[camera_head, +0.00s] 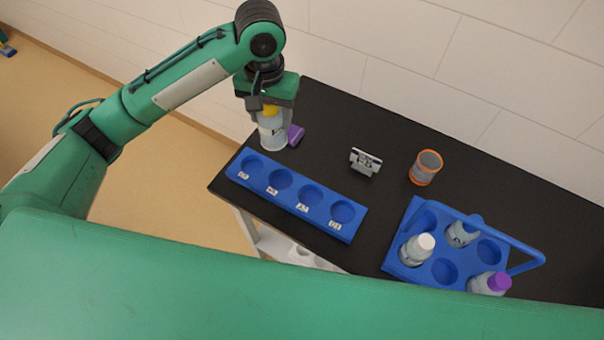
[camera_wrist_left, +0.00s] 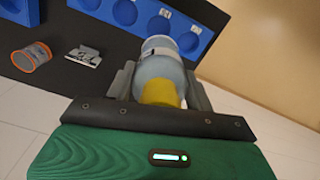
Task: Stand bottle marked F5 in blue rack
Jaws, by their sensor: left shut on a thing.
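My left gripper (camera_head: 270,108) is shut on a pale bottle with a yellow cap (camera_head: 272,130), which also shows in the left wrist view (camera_wrist_left: 162,72). The bottle is behind the left end of the blue rack (camera_head: 262,196); I cannot tell how far it is above the table. Its label carries dark marking that I cannot read. The rack is a long blue block with a row of empty round wells, each with a small white tag too small to read surely. It also shows in the left wrist view (camera_wrist_left: 150,8). My right gripper is out of view.
A purple object (camera_head: 295,135) is beside the held bottle. A silver clip-like item (camera_head: 365,161) and an orange-rimmed cup (camera_head: 425,167) stand mid-table.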

